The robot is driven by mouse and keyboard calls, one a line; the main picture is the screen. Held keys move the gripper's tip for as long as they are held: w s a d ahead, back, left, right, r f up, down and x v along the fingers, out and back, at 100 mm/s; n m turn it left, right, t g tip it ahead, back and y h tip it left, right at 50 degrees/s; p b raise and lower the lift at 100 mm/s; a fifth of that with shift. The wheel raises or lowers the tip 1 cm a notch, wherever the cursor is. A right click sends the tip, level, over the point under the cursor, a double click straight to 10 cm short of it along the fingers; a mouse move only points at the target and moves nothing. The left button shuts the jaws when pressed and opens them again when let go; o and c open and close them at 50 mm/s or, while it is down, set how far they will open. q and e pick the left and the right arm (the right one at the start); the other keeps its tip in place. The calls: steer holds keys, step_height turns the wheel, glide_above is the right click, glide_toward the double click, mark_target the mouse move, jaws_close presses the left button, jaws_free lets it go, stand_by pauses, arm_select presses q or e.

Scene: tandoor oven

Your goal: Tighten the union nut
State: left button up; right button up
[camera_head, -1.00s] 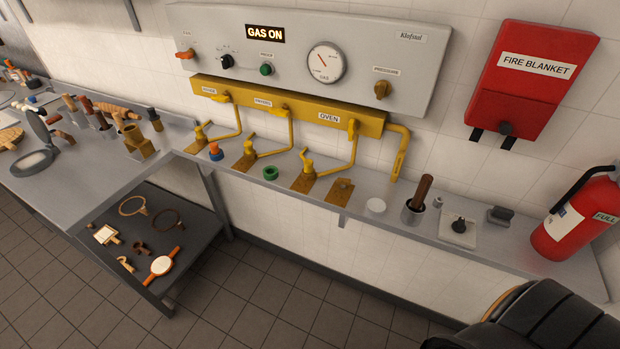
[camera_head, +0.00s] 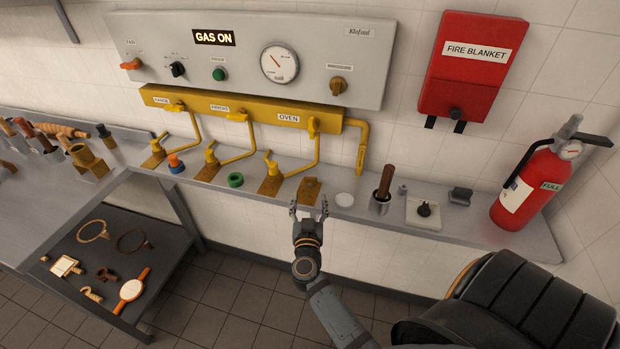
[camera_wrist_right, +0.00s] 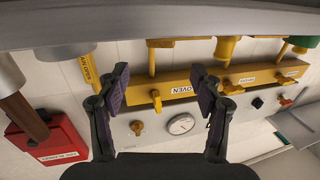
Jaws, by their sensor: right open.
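A yellow manifold (camera_head: 250,113) on the wall carries several labelled valves. Bent yellow pipes run from it down to brass-coloured fittings on the shelf. The fitting under the OVEN pipe (camera_head: 271,172) stands on a flat brass plate. A second brass plate (camera_head: 309,189) lies to its right. I cannot tell for certain which part is the union nut. My right gripper (camera_head: 308,206) is open and empty at the shelf's front edge, just in front of the second plate. In the wrist view its fingers (camera_wrist_right: 160,92) are spread with the manifold (camera_wrist_right: 176,83) beyond. My left gripper is out of view.
A lower dark rack (camera_head: 170,240) holds several small items. The floor below is clear.

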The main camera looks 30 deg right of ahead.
mark_target(310, 180)
steer(key=shift+w+d+r, duration=0.15)
steer(key=shift+w+d, duration=0.05)
steer(key=shift+w, duration=0.1)
steer(key=x, duration=0.9)
steer(key=shift+w+d, duration=0.15)
steer(key=shift+w, duration=0.1)
